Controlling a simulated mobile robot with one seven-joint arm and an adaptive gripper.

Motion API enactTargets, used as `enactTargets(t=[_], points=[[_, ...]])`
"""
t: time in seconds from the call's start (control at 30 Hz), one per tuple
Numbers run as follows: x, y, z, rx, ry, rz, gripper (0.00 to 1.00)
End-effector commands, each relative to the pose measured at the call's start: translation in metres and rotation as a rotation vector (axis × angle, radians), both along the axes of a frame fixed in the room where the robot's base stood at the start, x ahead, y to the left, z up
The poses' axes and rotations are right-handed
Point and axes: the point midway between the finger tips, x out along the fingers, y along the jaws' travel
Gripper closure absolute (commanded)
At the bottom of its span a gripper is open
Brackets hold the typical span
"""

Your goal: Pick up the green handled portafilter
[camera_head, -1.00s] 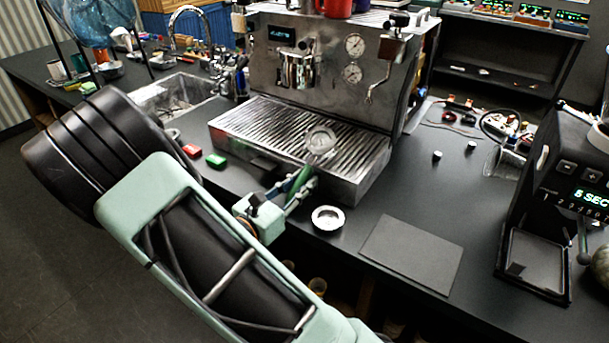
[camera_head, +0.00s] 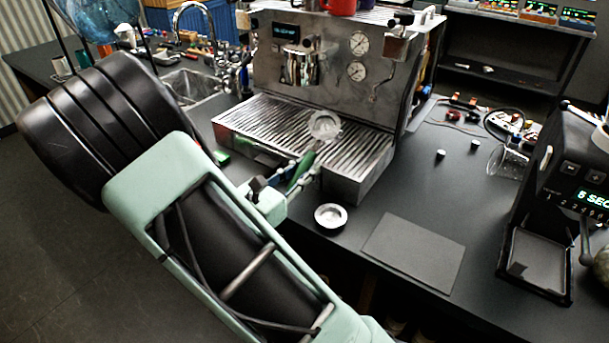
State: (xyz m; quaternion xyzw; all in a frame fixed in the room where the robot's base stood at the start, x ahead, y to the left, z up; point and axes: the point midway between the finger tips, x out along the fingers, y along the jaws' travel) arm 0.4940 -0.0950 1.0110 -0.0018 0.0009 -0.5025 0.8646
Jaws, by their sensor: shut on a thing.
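The portafilter has a round metal basket (camera_head: 324,125) and a green handle (camera_head: 301,170). It is in front of the espresso machine (camera_head: 330,70), with its basket over the ribbed drip tray (camera_head: 270,140) and its handle pointing down toward me. My gripper (camera_head: 299,171) is shut on the green handle, at the front edge of the drip tray. My own arm covers the left and lower left of the view. I cannot tell exactly how far the basket is above the tray.
A small round metal cup (camera_head: 330,217) stands on the counter just right of my gripper. A flat dark mat (camera_head: 413,252) lies right of it. A grinder (camera_head: 570,190) stands at the right edge. A green block (camera_head: 222,158) lies beside my arm. The counter between mat and machine is mostly clear.

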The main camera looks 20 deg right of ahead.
Motion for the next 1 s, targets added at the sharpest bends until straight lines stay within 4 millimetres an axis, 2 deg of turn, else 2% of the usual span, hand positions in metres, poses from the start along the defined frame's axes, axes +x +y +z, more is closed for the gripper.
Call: enactTargets(t=[0.37, 0.5, 0.7, 1.0], points=[[-0.042, 0.026, 0.058, 0.003, -0.002, 0.005, 1.00], [-0.069, 0.042, 0.070, 0.002, 0.000, 0.006, 1.00], [-0.098, 0.058, 0.084, 0.001, 0.001, 0.004, 1.00], [-0.116, 0.068, 0.093, 0.000, 0.001, 0.002, 1.00]])
